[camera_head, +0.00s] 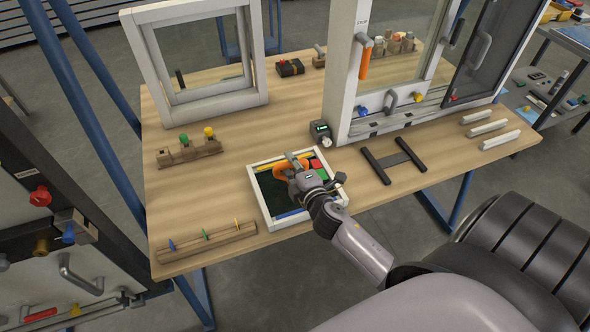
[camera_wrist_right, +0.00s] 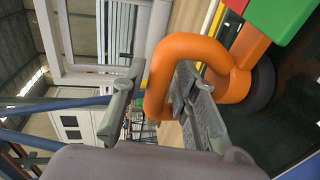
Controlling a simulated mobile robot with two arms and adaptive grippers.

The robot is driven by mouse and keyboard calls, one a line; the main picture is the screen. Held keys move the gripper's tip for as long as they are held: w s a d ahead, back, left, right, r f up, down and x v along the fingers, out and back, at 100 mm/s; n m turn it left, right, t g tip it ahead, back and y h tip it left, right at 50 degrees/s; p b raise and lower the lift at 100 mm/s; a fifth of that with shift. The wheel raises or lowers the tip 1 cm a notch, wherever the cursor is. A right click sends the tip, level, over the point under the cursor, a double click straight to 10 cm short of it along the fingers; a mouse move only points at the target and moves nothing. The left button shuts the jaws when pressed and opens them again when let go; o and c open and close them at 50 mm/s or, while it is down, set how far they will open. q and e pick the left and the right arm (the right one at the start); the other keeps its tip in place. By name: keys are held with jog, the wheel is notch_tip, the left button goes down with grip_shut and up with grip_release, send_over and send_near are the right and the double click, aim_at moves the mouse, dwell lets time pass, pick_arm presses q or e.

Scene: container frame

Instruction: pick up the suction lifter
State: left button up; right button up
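The suction lifter has an orange loop handle (camera_wrist_right: 203,48) and a dark round cup (camera_wrist_right: 260,85). It is in the white-rimmed tray (camera_head: 267,213) near the table's front edge, and its orange handle (camera_head: 302,162) shows partly behind my right gripper (camera_head: 291,171). In the right wrist view, the fingers of my right gripper (camera_wrist_right: 160,88) stand open on either side of one bar of the handle. One finger reaches inside the loop. The far side of the bar is hidden, so contact cannot be told. My left gripper is not in view.
The tray also holds a red block (camera_head: 317,166) and coloured strips. A small dark device (camera_head: 320,132) stands just behind it. Window frames (camera_head: 262,60) stand behind.

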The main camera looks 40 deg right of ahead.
jog(key=shift+c, duration=0.2)
grip_shut()
jog(key=shift+r, duration=0.1)
